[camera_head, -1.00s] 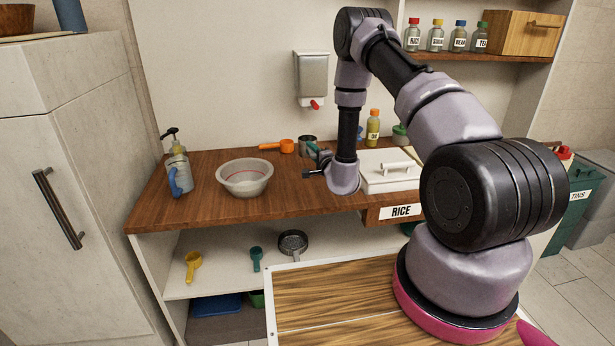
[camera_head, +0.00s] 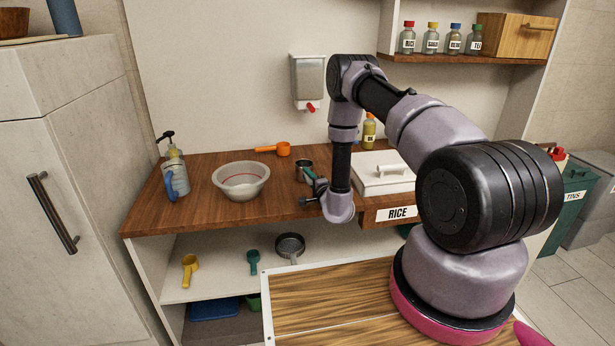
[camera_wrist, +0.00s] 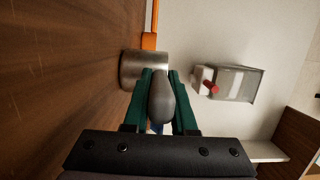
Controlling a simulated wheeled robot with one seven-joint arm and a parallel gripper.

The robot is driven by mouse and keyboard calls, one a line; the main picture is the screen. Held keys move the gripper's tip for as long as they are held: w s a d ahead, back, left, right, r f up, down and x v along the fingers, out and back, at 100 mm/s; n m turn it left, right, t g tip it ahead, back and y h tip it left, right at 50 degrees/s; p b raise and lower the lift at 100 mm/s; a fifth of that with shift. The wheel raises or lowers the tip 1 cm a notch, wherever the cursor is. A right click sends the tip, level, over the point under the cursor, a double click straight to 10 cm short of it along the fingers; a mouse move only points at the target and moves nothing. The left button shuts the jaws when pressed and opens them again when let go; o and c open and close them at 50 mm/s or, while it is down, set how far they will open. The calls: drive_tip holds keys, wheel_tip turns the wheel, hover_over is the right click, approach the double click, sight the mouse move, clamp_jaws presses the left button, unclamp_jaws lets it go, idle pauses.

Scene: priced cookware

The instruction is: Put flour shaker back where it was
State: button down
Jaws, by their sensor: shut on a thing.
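The flour shaker appears to be the small metal cylinder (camera_head: 304,171) over the wooden counter, right of the white bowl. It also shows in the wrist view (camera_wrist: 143,70), just beyond the fingertips. My gripper (camera_head: 313,185) is at the shaker's near right side. In the wrist view its green fingers (camera_wrist: 159,95) are shut on a grey rounded part, seemingly the shaker's handle. The shaker looks upright. I cannot tell whether its base touches the counter.
An orange scoop (camera_head: 275,149) lies behind the shaker. A white lidded box (camera_head: 378,178) is close right of my arm. A dispenser (camera_head: 308,80) hangs on the wall. The counter between bowl and shaker is clear.

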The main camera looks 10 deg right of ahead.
drive_tip(key=c, duration=0.7)
unclamp_jaws()
drive_tip(key=shift+f, duration=0.1)
